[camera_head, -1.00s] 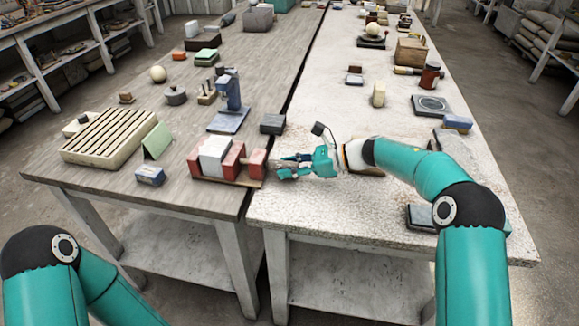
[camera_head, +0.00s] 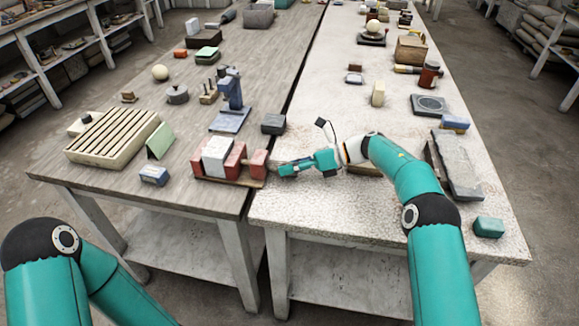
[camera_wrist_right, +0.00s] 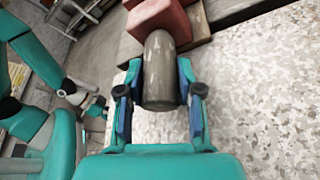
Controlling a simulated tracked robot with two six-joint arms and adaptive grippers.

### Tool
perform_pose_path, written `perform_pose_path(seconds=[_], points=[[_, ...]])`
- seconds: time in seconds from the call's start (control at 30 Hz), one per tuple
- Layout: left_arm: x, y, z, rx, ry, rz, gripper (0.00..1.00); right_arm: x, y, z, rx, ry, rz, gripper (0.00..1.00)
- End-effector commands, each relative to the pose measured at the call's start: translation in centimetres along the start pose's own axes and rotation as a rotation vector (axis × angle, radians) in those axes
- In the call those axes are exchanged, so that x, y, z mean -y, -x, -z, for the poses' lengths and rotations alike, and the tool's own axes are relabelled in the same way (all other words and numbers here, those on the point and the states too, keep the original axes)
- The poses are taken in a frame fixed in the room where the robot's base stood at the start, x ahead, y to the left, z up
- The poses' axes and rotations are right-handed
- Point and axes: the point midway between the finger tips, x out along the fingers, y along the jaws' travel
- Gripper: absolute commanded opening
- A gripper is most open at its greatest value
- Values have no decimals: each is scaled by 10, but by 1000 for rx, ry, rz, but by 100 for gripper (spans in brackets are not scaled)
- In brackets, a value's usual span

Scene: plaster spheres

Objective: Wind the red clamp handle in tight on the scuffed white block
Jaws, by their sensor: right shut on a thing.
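The clamp stands at the front right corner of the left table, with red blocks (camera_head: 235,161) on a wooden base (camera_head: 243,183). The white block (camera_head: 215,157) sits between its red parts; scuffs are too small to make out. At the clamp's right end is a red piece (camera_head: 258,163), with a grey-brown cylindrical grip (camera_wrist_right: 159,72) sticking out towards my right gripper (camera_head: 281,169). In the right wrist view my fingers (camera_wrist_right: 160,100) lie on both sides of this cylinder, shut on it. A teal arm end, apparently my left gripper (camera_wrist_right: 97,106), shows small at the left.
A blue-grey stand (camera_head: 232,97) and a dark box (camera_head: 273,124) stand behind the clamp. A small blue box (camera_head: 154,175) and a slatted rack (camera_head: 112,137) lie to its left. A dark slab (camera_head: 458,165) lies at right. A gap separates the tables.

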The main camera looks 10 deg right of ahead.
Motion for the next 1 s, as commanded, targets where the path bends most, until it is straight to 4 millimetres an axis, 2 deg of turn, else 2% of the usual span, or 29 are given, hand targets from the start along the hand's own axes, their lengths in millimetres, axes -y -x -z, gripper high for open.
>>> perform_pose_path(seconds=[0.57,0.6,0.73,1.0], points=[[0,0,0,0,0,0,40,0,1,-3,9,-42,-15,1],[0,0,0,0,0,0,40,0,1,-3,9,-42,-15,39],[0,0,0,0,0,0,40,0,1,-3,7,-42,-16,61],[0,0,0,0,0,0,40,0,0,-1,4,-44,-17,62]])
